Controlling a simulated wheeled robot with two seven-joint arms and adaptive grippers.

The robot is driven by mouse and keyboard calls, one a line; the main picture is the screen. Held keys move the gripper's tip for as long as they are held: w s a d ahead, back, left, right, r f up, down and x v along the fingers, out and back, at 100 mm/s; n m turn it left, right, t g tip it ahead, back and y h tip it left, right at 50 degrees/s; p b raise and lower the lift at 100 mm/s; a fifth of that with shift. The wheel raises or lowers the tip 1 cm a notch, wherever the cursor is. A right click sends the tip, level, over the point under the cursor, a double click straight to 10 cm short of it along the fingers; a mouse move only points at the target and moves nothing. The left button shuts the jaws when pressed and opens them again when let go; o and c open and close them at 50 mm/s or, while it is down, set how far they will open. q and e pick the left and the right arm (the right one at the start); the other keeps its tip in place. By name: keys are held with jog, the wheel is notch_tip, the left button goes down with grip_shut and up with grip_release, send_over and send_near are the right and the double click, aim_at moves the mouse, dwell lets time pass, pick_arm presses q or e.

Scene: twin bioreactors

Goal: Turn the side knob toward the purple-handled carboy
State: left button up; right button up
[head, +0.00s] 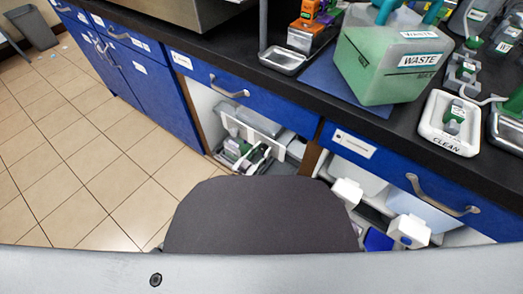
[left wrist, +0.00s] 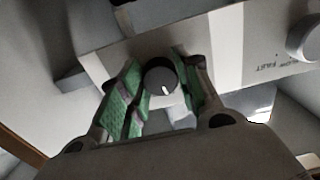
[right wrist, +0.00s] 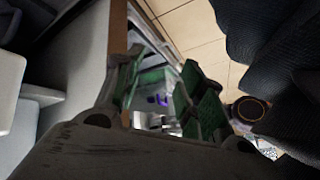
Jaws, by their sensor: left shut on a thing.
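The side knob (left wrist: 161,74) is a round black knob with a white pointer line, on a pale panel in the left wrist view. Its line points down and slightly right. My left gripper (left wrist: 155,95) has a green-padded finger on each side of the knob and is shut on it. In the head view the left gripper (head: 243,155) is inside the open bay under the bench, where the knob is hard to make out. My right gripper (right wrist: 165,105) is open, with nothing between its fingers. I cannot make out a purple-handled carboy; small purple patches show beyond the right fingers.
A second round knob (left wrist: 303,40) is on the same panel, by printed lettering. A green-filled carboy labelled WASTE (head: 392,55), with teal handles, stands on the black bench. A tray marked CLEAN (head: 450,122) is at its right.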

pick_arm(q)
jog(key=n+p, duration=0.2)
jog(key=n, duration=0.1)
jog(key=shift+n, duration=0.3)
jog(key=shift+n+p, duration=0.45)
jog(key=shift+n, duration=1.15)
pick_arm(e)
jog(key=shift+g+h, duration=0.3)
jog(key=shift+d+r, duration=0.2)
jog(key=shift+r, duration=1.05)
jog(key=shift+d+r, duration=0.15)
jog(key=shift+r, duration=1.1)
pick_arm(q)
jog(key=o, duration=1)
jog(key=shift+o, duration=0.2)
pick_arm(e)
jog(key=shift+w+r, duration=0.1)
pick_arm(q)
jog(key=shift+s, duration=0.1)
